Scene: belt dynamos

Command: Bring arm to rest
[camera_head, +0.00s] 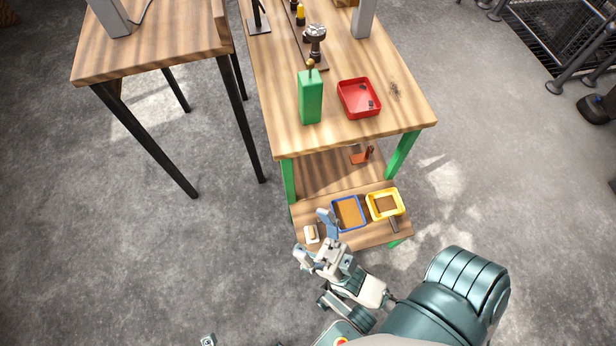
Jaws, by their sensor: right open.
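My right arm (462,285) reaches in from the lower right, with its elbow out to the right. My right gripper (314,234) is open and looks empty. In the picture it lies at the front left of the lower shelf, over or just in front of its edge; I cannot tell the exact gap. A small pale part of my own body shows at the bottom edge, left of centre.
Another table (150,50) stands left.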

